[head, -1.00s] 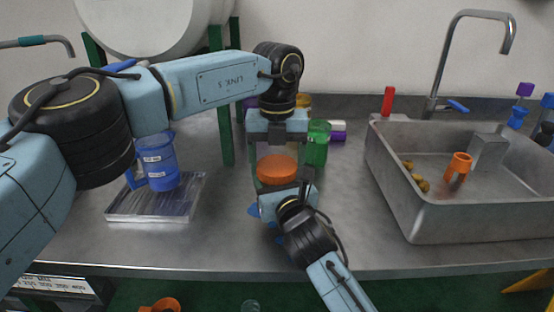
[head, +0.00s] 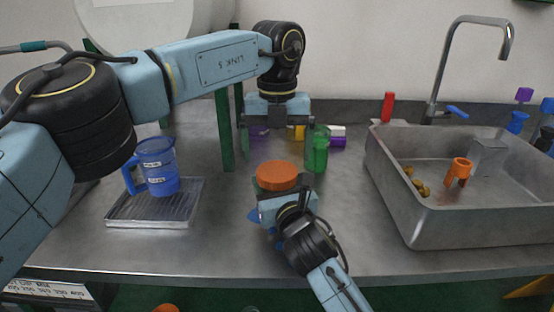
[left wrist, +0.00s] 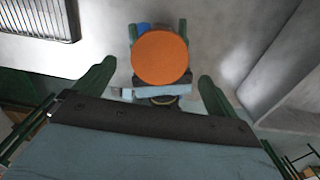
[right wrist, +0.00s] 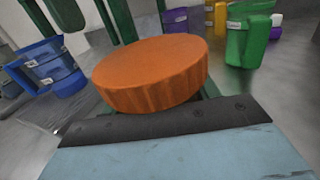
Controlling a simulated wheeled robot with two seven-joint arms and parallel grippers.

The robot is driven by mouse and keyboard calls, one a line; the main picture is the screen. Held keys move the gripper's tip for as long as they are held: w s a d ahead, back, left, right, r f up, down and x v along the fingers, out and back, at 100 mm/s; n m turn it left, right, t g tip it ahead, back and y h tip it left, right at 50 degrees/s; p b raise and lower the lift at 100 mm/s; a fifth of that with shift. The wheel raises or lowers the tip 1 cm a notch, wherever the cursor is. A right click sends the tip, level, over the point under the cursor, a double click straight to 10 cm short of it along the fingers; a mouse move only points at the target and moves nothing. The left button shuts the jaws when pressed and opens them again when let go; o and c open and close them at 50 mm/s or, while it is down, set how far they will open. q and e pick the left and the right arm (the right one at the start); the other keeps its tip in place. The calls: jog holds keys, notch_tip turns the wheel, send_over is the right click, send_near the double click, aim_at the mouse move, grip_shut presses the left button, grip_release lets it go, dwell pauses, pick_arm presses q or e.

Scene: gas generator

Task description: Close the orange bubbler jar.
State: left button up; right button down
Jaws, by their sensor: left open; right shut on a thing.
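The orange lid (head: 278,175) sits level at the top of the bubbler jar, whose body is mostly hidden behind my right gripper (head: 277,192). That gripper is shut on the jar below the lid. The lid fills the middle of the right wrist view (right wrist: 150,75). My left gripper (head: 277,140) points down above the lid, open and empty, with a gap between them. The left wrist view shows the round lid top (left wrist: 160,57) ahead of its spread green fingers. Whether the lid is threaded tight cannot be told.
A blue jug (head: 158,168) stands on a ridged tray (head: 150,221) at left. A green cup (head: 316,150) stands close behind the jar, to the right. The sink (head: 460,225) is at right, with an orange piece (head: 458,170) inside. The front counter is clear.

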aim_at(277, 170)
pick_arm(q)
jog(key=shift+r, duration=0.1)
jog(key=shift+c, duration=0.3)
notch_tip(277, 170, up, 4)
jog(key=shift+f, duration=0.2)
jog(key=shift+f, duration=0.1)
jog(key=shift+f, duration=4)
jog(key=c, duration=1)
jog(key=o, duration=1.1)
jog(key=shift+c, duration=0.2)
